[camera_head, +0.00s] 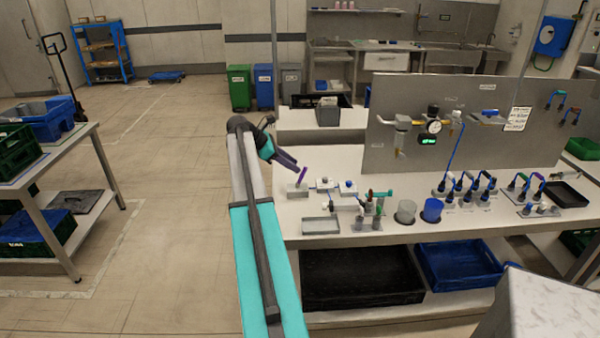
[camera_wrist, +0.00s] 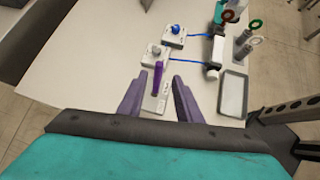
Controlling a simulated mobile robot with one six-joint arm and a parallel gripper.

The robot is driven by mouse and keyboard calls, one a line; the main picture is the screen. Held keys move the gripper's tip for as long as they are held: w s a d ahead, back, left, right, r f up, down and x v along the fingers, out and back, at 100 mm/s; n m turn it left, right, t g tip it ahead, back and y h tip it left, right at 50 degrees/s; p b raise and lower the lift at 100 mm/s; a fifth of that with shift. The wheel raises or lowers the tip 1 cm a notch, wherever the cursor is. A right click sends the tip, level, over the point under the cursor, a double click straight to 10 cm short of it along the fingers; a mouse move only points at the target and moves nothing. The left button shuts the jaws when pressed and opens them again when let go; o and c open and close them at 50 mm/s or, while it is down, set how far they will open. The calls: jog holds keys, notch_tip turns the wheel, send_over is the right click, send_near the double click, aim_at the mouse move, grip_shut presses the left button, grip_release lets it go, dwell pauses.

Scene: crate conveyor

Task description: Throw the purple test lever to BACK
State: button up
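The purple test lever (camera_head: 302,174) stands up from a small light box (camera_head: 297,192) at the near left edge of the workbench. In the wrist view the lever (camera_wrist: 158,76) rises from its labelled box (camera_wrist: 154,104). My gripper (camera_head: 292,166) reaches in from the left at the lever's height. In the wrist view its two purple fingers (camera_wrist: 158,84) are apart, with the lever showing between them and a gap on each side. I cannot tell whether the fingertips reach past the lever. BACK is not readable on the box.
Boxes with a white and a blue knob (camera_wrist: 175,30) stand beside the lever box, joined by blue lines to a fitting. A grey tray (camera_head: 321,226) and several valves (camera_head: 370,208) are close by. An upright panel (camera_head: 465,120) stands behind.

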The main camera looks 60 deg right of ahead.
jog(key=shift+v, duration=1.25)
jog(key=shift+w, duration=0.1)
